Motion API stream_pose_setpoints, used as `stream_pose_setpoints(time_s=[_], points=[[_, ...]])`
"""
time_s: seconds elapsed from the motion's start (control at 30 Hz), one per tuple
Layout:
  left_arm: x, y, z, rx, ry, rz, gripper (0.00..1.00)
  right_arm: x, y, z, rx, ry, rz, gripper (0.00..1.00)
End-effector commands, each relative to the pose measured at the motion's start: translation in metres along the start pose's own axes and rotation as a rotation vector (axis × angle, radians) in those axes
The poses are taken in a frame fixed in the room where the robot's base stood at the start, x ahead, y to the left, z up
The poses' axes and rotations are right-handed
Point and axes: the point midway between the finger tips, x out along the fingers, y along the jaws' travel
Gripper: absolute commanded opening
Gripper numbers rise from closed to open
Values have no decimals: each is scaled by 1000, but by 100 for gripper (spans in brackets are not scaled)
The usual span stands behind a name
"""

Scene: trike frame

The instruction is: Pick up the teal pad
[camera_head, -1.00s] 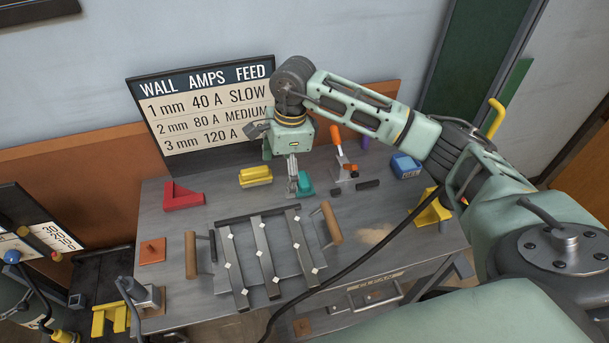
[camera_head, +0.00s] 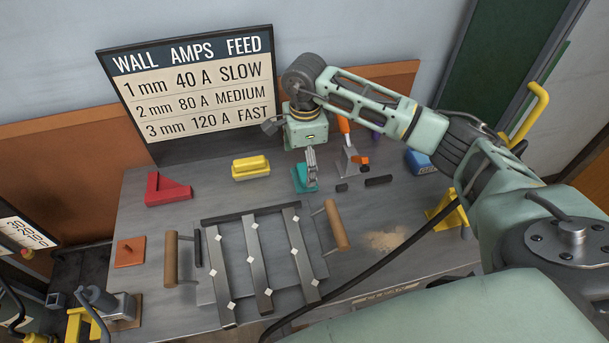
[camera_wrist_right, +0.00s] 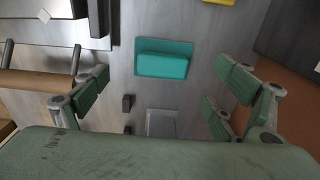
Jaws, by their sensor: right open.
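The teal pad (camera_head: 301,178) lies on the grey workbench (camera_head: 145,215) toward its back, partly hidden behind my gripper in the head view. In the right wrist view the teal pad (camera_wrist_right: 163,59) shows whole, a flat plate with a raised block, ahead of and between the open fingers. My right gripper (camera_head: 312,170) is open and empty, pointing down over the bench beside the pad; its fingers (camera_wrist_right: 160,97) stand wide apart in the wrist view. I cannot tell its exact height above the bench. My left gripper is not in view.
A yellow block (camera_head: 251,168) lies left of the pad and a red angle piece (camera_head: 167,189) farther left. A metal frame with wooden handles (camera_head: 262,262) fills the front.

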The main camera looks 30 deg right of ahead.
Motion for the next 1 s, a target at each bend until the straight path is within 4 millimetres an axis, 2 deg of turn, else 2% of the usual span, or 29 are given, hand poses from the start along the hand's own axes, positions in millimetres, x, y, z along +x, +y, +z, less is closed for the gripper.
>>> stream_pose_setpoints(time_s=[0.13,0.3,0.6,1.0], points=[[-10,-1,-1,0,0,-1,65,22,-1,0,1,2,6,88],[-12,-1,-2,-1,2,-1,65,43,-2,1,-1,0,2,88],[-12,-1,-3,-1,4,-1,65,48,-2,1,0,0,0,87],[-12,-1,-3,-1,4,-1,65,47,-2,1,0,0,0,52]])
